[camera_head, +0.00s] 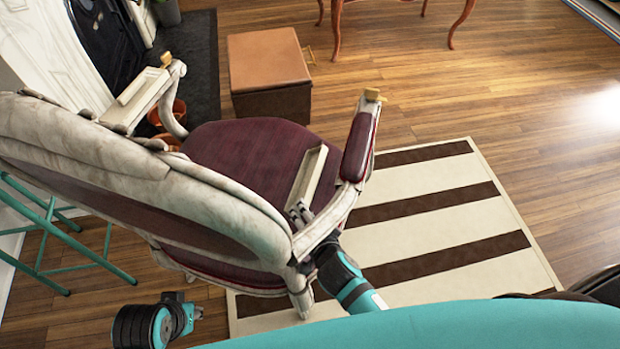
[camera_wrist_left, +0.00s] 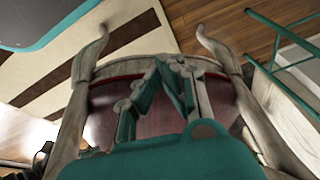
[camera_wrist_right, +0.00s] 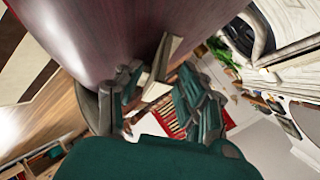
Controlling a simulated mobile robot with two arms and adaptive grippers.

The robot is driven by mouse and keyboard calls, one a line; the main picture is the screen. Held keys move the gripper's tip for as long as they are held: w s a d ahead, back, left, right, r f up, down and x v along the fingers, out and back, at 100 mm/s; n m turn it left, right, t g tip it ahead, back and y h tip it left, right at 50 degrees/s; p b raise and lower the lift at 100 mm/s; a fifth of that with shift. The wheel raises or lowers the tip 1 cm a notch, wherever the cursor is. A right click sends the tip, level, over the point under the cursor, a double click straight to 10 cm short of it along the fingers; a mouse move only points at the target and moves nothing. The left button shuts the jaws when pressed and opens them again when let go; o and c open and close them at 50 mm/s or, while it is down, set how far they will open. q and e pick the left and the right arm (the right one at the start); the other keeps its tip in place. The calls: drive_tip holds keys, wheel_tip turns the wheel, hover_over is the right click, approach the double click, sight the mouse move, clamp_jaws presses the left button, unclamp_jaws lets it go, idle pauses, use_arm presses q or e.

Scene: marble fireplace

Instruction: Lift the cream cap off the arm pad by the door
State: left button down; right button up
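An ornate pale chair (camera_head: 150,185) with a burgundy seat (camera_head: 265,150) stands with its back toward me. The right arm's burgundy pad (camera_head: 358,147) is bare. A second cream cap (camera_head: 311,174) slants over the seat, inward of that pad. My right gripper (camera_head: 298,210) is shut on its near end; this cap also shows between the fingers in the right wrist view (camera_wrist_right: 160,70). My left gripper (camera_head: 196,312) is low behind the chair, empty, its fingers seemingly together.
A brown box stool (camera_head: 268,72) stands beyond the chair. A striped rug (camera_head: 440,215) lies right of it. A green metal frame (camera_head: 70,245) stands at the left, near the chair back. Wooden floor is open at the right.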

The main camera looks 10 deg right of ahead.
clamp_jaws()
drive_tip(key=shift+r, duration=0.1)
